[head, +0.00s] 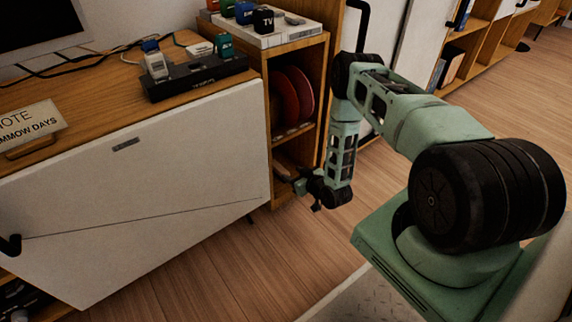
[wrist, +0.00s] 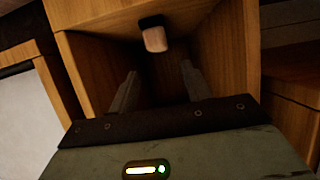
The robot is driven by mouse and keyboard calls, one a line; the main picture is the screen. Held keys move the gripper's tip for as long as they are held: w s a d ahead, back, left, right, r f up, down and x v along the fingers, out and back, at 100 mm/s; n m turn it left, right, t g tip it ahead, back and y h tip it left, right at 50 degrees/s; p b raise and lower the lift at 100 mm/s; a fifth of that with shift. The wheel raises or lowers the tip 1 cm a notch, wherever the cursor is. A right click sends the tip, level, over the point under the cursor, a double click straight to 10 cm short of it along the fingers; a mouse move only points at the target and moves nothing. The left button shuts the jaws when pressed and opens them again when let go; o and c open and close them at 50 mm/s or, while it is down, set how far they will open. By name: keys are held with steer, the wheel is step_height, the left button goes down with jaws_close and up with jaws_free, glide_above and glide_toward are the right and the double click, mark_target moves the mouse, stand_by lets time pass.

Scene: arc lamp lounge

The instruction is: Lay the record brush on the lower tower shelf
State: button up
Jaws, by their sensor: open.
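The record brush (wrist: 155,37), a small block with a pale wooden face and a black edge, is inside the lower tower shelf (wrist: 225,50) in the wrist view. It lies beyond my fingertips and apart from them. My gripper (wrist: 158,82) is open and empty, its two fingers pointing into the compartment. In the head view my gripper (head: 300,187) is low at the front of the tower, by the lower opening. A pale brownish shape, probably the brush (head: 281,173), shows in that dark compartment. Its contact with the shelf floor is hard to see.
Red records (head: 290,97) stand in the compartment above. A white box (head: 262,32) with labelled blocks is on the tower top. The wooden cabinet with a tilted white door (head: 130,185) stands at left. Wooden floor (head: 225,265) is clear in front.

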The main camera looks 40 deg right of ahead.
steer(key=shift+p+v, duration=0.3)
steer(key=shift+v, duration=0.8)
steer(key=shift+s, duration=0.1)
